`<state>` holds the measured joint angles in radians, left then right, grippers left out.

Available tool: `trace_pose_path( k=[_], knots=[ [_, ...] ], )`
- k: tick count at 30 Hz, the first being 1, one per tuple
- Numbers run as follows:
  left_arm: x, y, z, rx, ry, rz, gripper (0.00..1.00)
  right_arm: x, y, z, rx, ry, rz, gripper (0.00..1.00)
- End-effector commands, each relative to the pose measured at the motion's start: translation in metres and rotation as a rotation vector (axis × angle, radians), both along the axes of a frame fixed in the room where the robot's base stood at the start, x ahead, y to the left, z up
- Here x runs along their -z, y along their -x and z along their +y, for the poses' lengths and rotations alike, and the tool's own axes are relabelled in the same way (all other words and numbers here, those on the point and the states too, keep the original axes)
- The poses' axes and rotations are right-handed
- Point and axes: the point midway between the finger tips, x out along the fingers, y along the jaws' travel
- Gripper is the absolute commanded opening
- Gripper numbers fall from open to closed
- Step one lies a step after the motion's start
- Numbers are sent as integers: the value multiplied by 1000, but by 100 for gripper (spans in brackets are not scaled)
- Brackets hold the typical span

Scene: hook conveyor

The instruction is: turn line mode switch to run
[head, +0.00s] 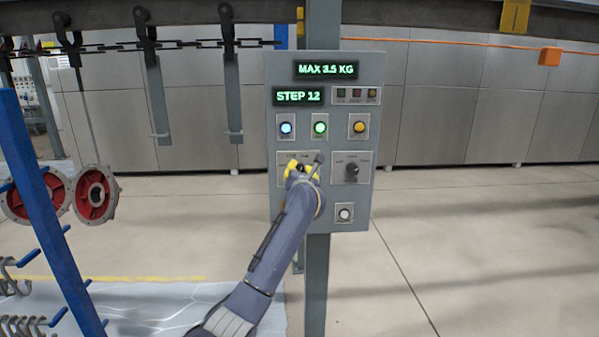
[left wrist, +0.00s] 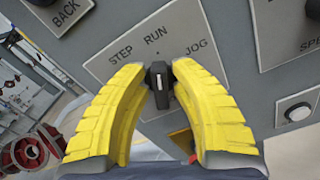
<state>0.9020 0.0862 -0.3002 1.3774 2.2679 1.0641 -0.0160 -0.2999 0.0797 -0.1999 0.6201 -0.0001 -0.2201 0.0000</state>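The line mode switch (left wrist: 160,85) is a dark knob with a small white mark, on a grey plate (left wrist: 111,70) labelled STEP, RUN and JOG in the left wrist view. The yellow fingers of my left gripper (left wrist: 160,70) stand on either side of the knob, and their tips appear to touch it. The white mark is at the knob's upper end, roughly below the word RUN; the exact setting is hard to tell. In the head view my left gripper (head: 303,168) covers most of this switch on the control panel (head: 327,224). My right gripper is not in view.
The panel also carries a second dial (head: 351,172), a white button (head: 345,213), and blue (head: 286,128), green (head: 320,128) and yellow (head: 359,127) buttons. Red round parts (head: 95,194) hang at the left near a blue rack (head: 40,200). The floor at right is clear.

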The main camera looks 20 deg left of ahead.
Motion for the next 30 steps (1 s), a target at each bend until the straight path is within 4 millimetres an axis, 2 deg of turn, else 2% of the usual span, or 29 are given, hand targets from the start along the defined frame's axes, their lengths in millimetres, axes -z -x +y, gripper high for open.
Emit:
trace_pose_path(
  k=[1, 3, 14, 20, 30],
  knots=[
    [0, 0, 0, 0, 0, 1, 29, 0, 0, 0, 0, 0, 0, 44],
    [1, 0, 0, 0, 0, 1, 36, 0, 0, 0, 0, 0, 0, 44],
    [1, 4, -2, 0, 2, 2, 36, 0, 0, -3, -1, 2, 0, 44],
    [1, 26, -10, 2, 2, 0, 36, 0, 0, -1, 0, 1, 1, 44],
    [1, 77, -28, 1, 2, 0, 36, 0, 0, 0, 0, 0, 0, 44]
  ],
)
